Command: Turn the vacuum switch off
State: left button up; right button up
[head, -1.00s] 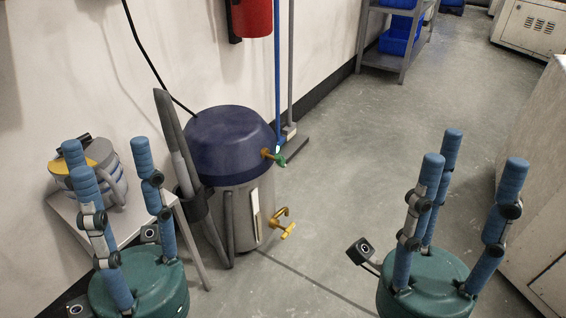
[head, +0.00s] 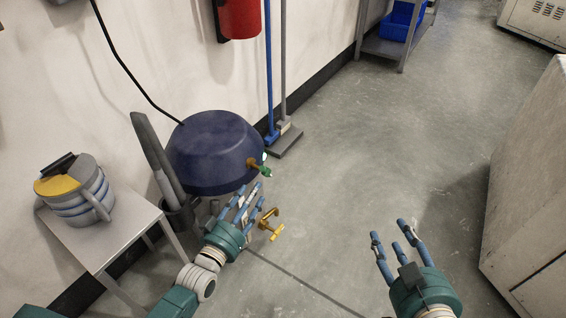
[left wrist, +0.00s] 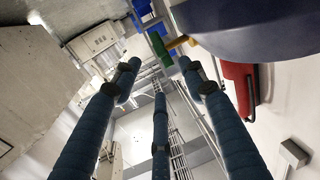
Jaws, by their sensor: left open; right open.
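The vacuum (head: 212,150) is a drum with a dark blue domed lid. A brass fitting with a green end (head: 264,172) sticks out from the lid's right side. A brass tap-like fitting (head: 272,224) sits lower down. My left gripper (head: 252,192) is open and empty, its fingers just below the green end and in front of the drum. In the left wrist view the green end (left wrist: 161,48) shows beyond the open fingers (left wrist: 158,75), beside the blue lid (left wrist: 255,22). I cannot tell whether a finger touches it. My right gripper (head: 391,234) is open and empty over the floor.
A small grey table (head: 85,232) with a yellow-and-grey lidded container (head: 77,190) stands left of the vacuum. A red cylinder (head: 240,18) hangs on the wall. Blue and grey poles (head: 268,70) stand behind. A pale cabinet (head: 535,190) is at right; the middle floor is clear.

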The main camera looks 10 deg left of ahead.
aim_at(266, 174)
pick_arm(q)
jog(key=w, duration=0.1)
jog(key=w+b, duration=0.1)
jog(key=w, duration=0.3)
jog(key=shift+w+d+f+b, duration=0.15)
jog(key=shift+d+f+b, duration=0.05)
jog(key=shift+d+b, duration=0.2)
jog(key=w, duration=0.1)
jog(key=w+b, duration=0.1)
jog(key=w, duration=0.1)
jog(key=w+d, duration=0.1)
jog(key=w, duration=0.1)
jog(key=shift+w+b, duration=0.15)
jog(key=shift+b, duration=0.15)
pick_arm(e)
notch_tip(266, 174, up, 17)
jog(key=a+t+y, duration=0.2)
jog(key=t+y, duration=0.1)
jog(key=t, duration=0.5)
jog(key=shift+w+a+t, duration=0.2)
jog(key=shift+w+t, duration=0.05)
jog(key=shift+t, duration=0.05)
jog(key=shift+r, duration=0.1)
pick_arm(q)
grip_shut()
